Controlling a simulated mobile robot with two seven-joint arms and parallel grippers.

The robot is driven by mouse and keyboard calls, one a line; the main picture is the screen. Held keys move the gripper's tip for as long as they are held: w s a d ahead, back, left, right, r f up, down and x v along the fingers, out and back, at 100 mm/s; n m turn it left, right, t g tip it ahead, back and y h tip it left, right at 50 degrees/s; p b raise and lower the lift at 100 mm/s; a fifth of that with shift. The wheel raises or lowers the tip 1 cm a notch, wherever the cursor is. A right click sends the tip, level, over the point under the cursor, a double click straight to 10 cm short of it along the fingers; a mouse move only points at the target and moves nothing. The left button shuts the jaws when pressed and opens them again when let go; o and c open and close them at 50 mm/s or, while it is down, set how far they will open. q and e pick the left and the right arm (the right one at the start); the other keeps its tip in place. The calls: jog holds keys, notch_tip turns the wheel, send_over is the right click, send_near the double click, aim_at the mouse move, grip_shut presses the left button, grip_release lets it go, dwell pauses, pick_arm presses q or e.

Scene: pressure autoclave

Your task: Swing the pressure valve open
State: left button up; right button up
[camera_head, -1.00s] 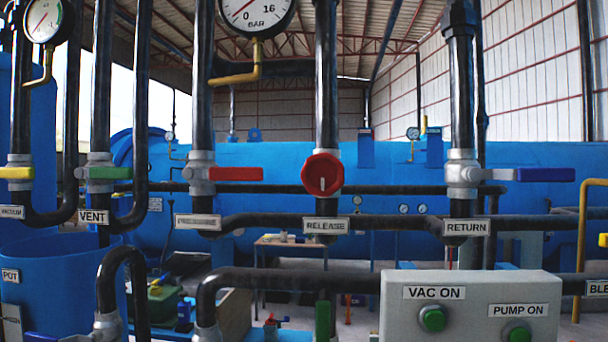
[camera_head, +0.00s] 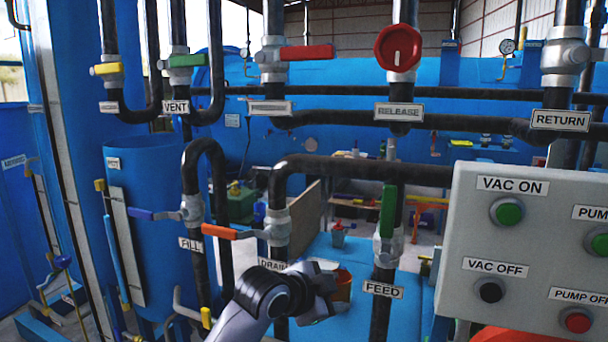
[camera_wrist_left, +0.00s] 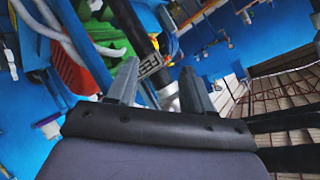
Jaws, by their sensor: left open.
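The valve with a long red lever (camera_head: 307,52) sits on a vertical black pipe in the upper middle of the head view. I take it for the pressure valve; the label (camera_head: 270,107) below it is too blurred to read surely. Its lever points right, crosswise to the pipe. My left gripper (camera_head: 328,288) is low in the head view, well below the lever, near the DRAIN and FEED pipes, and its fingers are hard to make out there. In the left wrist view the left gripper (camera_wrist_left: 160,88) has its two fingers apart with nothing between them. My right gripper is not seen.
A round red RELEASE knob (camera_head: 398,48) is right of the lever. A green VENT lever (camera_head: 187,60) and a yellow lever (camera_head: 107,69) are to the left. An orange lever (camera_head: 220,232), a green FEED lever (camera_head: 388,210) and a grey button panel (camera_head: 535,240) lie lower down.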

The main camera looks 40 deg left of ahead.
aim_at(306, 53)
pick_arm(q)
jog(key=w+a+r+m+t+b, duration=0.1)
jog(key=a+r+m, duration=0.15)
jog(key=r, duration=0.95)
jog(key=w+a+r+m+t, duration=0.1)
jog(key=a+r+m+t, duration=0.15)
jog(key=r, duration=0.95)
jog(key=s+a+r+m+t+h, duration=0.15)
jog(key=s+r, duration=0.25)
jog(key=r, duration=0.5)
jog(key=s+a+r+m+t, duration=0.1)
jog(key=s+r+m, duration=0.25)
jog(key=r, duration=0.55)
jog(key=w, duration=0.3)
jog(key=w+p, duration=0.1)
jog(key=w, duration=0.1)
jog(key=shift+w+d, duration=0.2)
jog(key=shift+d, duration=0.2)
grip_shut()
